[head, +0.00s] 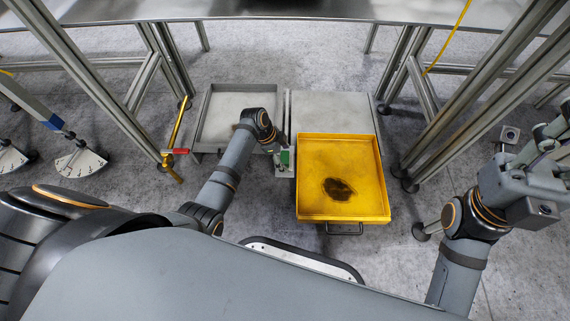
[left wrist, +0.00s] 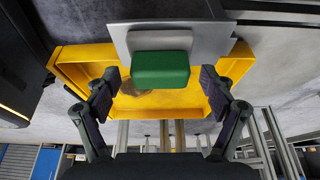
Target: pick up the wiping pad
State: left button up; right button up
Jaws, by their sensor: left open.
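The wiping pad is a green block with a pale backing (left wrist: 160,70). It shows in the left wrist view in front of a grey metal plate (left wrist: 120,38). In the head view it is a small green patch (head: 285,157) beside the yellow tray's left wall. My left gripper (head: 277,147) is by the pad, partly hiding it. In the left wrist view its two fingers (left wrist: 161,88) are spread, one on each side of the pad, with nothing held. My right gripper (head: 535,165) is raised at the right, away from the pad.
A yellow tray (head: 310,216) with a dark stain (head: 339,189) stands right of the pad. A grey tray (head: 205,118) and a flat grey plate (head: 330,105) lie behind. Metal frame posts (head: 490,85) rise at both sides. A yellow post with a red handle (head: 176,151) stands left.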

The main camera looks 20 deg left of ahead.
pick_arm(q)
jog(key=shift+d+f, duration=0.1)
jog(key=shift+f, duration=0.05)
jog(key=shift+c, duration=0.5)
jog(key=c, duration=1.2)
jog(key=shift+o, duration=0.2)
jog(key=shift+p, duration=0.3)
